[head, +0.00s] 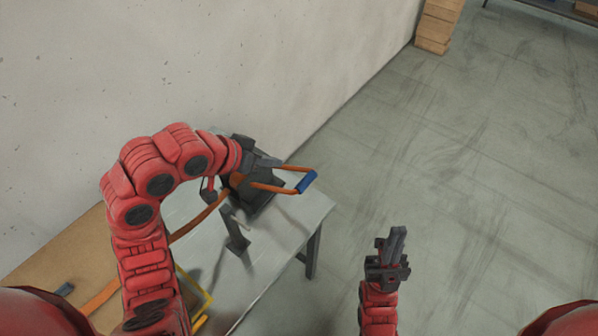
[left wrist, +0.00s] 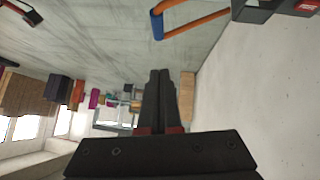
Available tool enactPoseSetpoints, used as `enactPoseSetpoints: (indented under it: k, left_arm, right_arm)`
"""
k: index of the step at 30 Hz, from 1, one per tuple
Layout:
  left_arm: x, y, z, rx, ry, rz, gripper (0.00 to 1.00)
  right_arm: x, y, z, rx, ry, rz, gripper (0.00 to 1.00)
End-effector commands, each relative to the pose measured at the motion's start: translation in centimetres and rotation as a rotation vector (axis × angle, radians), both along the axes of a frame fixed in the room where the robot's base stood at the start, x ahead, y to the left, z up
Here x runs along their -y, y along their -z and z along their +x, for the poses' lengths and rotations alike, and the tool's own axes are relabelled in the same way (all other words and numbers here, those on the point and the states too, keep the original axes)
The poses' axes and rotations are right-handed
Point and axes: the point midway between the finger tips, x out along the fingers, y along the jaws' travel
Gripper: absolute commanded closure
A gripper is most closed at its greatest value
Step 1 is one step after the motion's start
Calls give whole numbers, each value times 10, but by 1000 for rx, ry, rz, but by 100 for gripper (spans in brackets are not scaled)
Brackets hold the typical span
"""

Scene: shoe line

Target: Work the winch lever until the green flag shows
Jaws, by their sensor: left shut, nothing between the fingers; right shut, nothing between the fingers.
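The winch (head: 262,203) is a dark unit at the far end of the metal table, partly hidden behind my left arm. Its lever is an orange U-shaped frame with a blue grip (head: 307,182), sticking out to the right past the table edge. The blue grip also shows at the top of the left wrist view (left wrist: 157,25). My left gripper (head: 272,163) is shut and empty, above the winch and just beside the lever's orange arms, apart from the blue grip. My right gripper (head: 396,236) is shut and empty over the floor right of the table. I see no green flag.
An orange strap (head: 200,218) runs from the winch along the table (head: 283,232). A dark post (head: 236,240) and a yellow frame (head: 203,300) stand nearer me. The wall is close on the left. Open floor lies right; stacked boxes (head: 437,28) are far off.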

Motion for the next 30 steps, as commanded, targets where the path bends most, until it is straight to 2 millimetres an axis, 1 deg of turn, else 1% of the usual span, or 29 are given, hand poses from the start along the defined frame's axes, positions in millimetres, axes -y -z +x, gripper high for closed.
enactPoseSetpoints:
  k: [7, 11, 17, 20, 22, 24, 27, 30]
  left_arm:
    - [2, 1, 1, 1, 1, -4, 100]
    - [9, 10, 7, 0, 1, -6, 100]
    - [31, 40, 25, -5, 4, -7, 100]
    - [42, 53, 36, -2, 5, -6, 100]
    - [50, 60, 43, -8, 4, -4, 100]
    - [56, 69, 50, -4, 3, 0, 100]
    - [56, 85, 46, -5, 0, -1, 100]
    - [58, 96, 46, -3, 0, -1, 100]
  right_arm:
    - [0, 1, 0, 0, 0, 0, 100]
    - [0, 3, 0, 0, 0, 0, 100]
    - [0, 11, 0, 0, 0, 0, 100]
    - [0, 11, 0, 0, 0, 0, 100]
    - [0, 2, 0, 0, 0, 0, 100]
    - [0, -3, 0, 0, 0, 0, 100]
    - [0, -11, 0, 0, 0, 0, 100]
    - [0, -15, 0, 0, 0, 0, 100]
